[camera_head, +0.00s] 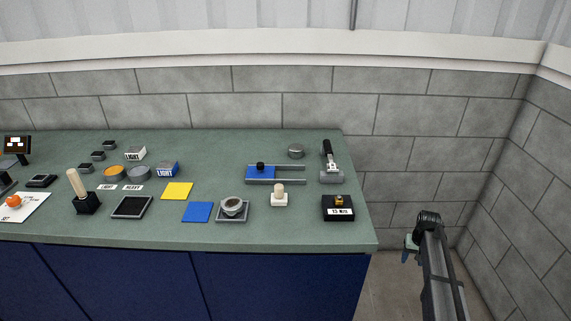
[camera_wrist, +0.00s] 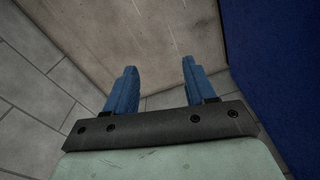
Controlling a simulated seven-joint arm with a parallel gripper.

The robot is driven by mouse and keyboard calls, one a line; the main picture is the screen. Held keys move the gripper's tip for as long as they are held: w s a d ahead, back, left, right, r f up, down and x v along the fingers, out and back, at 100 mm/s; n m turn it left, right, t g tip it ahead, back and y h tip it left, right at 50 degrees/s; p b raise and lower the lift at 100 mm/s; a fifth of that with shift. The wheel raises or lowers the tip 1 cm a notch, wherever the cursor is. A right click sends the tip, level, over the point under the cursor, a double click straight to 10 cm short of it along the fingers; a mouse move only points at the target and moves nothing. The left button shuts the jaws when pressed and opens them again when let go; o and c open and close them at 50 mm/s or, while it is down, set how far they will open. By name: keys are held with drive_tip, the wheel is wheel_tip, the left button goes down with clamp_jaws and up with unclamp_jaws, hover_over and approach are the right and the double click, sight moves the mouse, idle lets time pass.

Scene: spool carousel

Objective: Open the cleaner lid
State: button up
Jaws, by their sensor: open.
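No thing on the bench is clearly marked as the cleaner, so I cannot tell which part is its lid. Candidates toward the bench's right end are a round grey cup-like piece (camera_head: 233,206) on a square grey tray, a round grey can (camera_head: 296,151), and a dark box (camera_head: 338,209) with a small orange-brown knob and a white label. My gripper (camera_head: 407,255) hangs to the right of the bench, clear of all these. In the wrist view my gripper (camera_wrist: 159,68) shows its two blue fingers apart with nothing between them.
The green bench top (camera_head: 290,226) ends left of my arm. A blue slider block on a grey rail (camera_head: 275,182), a black-handled tool (camera_head: 330,162), and a white block with a round knob (camera_head: 279,197) stand nearby. A block wall (camera_head: 420,115) runs behind; another closes the right.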

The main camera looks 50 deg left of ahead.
drive_tip(key=w+a+r+t, duration=0.1)
drive_tip(key=w+a+r, duration=0.3)
drive_tip(key=a+r, duration=0.3)
drive_tip(key=w+a+r+n+y, duration=0.1)
drive_tip(key=w+a+r, duration=0.3)
drive_tip(key=r, duration=0.5)
drive_tip(key=w+a+r+t, duration=0.1)
drive_tip(key=w+a+r, duration=0.2)
drive_tip(key=a+r, duration=0.4)
drive_tip(key=w+a+r, duration=0.1)
drive_tip(key=a+r, duration=0.2)
drive_tip(key=r, duration=0.4)
drive_tip(key=w+a+r, duration=0.1)
drive_tip(key=a+r, duration=0.3)
drive_tip(key=r, duration=0.2)
wheel_tip(320, 180, up, 8)
drive_tip(key=g+h, duration=0.1)
drive_tip(key=g, duration=0.2)
hover_over(260, 164)
wheel_tip(260, 164, down, 13)
drive_tip(key=shift+w+a+f, duration=0.1)
drive_tip(key=shift+c, duration=0.3)
clamp_jaws()
